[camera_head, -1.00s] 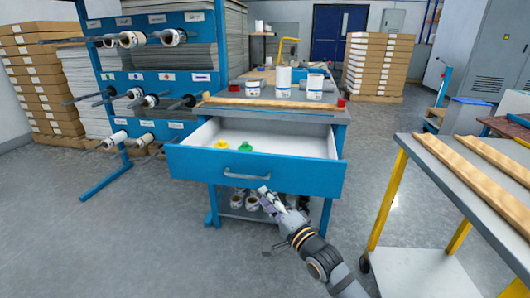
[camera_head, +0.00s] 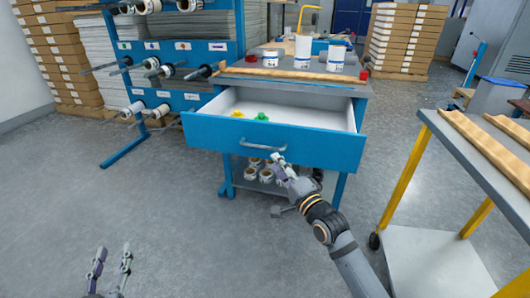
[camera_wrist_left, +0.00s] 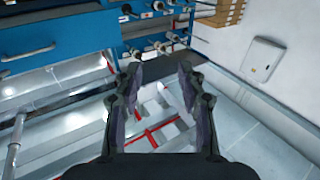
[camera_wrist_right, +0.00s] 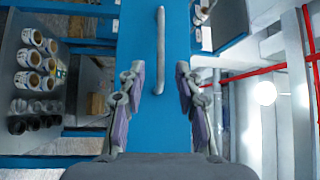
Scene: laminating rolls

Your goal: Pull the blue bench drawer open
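The blue bench drawer (camera_head: 222,139) stands pulled out of the bench, with its white inside showing. A yellow and a green item lie in it. Its grey bar handle (camera_head: 262,146) is on the front; in the right wrist view the handle (camera_wrist_right: 161,45) appears upright, ahead of the fingers. My right gripper (camera_head: 281,161) is open just below and in front of the handle, apart from it, with nothing between its fingers (camera_wrist_right: 155,92). My left gripper (camera_head: 112,262) is open and empty over the floor at the lower left; its spread fingers show in the left wrist view (camera_wrist_left: 160,85).
A trolley with yellow legs (camera_head: 402,180) stands at the right, bearing long wooden pieces. A blue rack (camera_head: 190,75) with rolls on rods is behind at the left. White rolls (camera_head: 302,50) stand on the bench top. The floor before the bench is clear.

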